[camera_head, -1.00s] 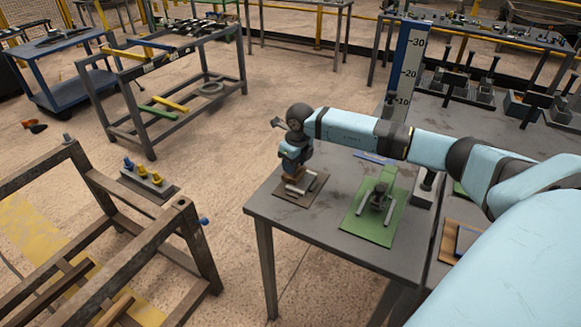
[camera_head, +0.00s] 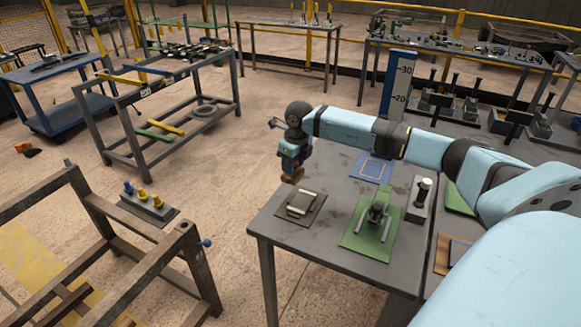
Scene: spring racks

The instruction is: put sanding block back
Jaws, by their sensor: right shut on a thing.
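My right gripper (camera_head: 292,168) hangs over the table's left back edge, pointing down. It is shut on a small brown block, the sanding block (camera_head: 292,176), held above the table top. Only a little of the block shows below the jaws. Just in front of it lies a brown mat (camera_head: 283,213) with a grey and whitish flat piece (camera_head: 301,203) on it. My left gripper is not in view.
On the grey table (camera_head: 341,262) a green mat (camera_head: 358,240) carries a dark fixture with two light bars. A blue mat (camera_head: 372,166) with a yellow outline lies behind. A grey stand (camera_head: 421,205) is at right.

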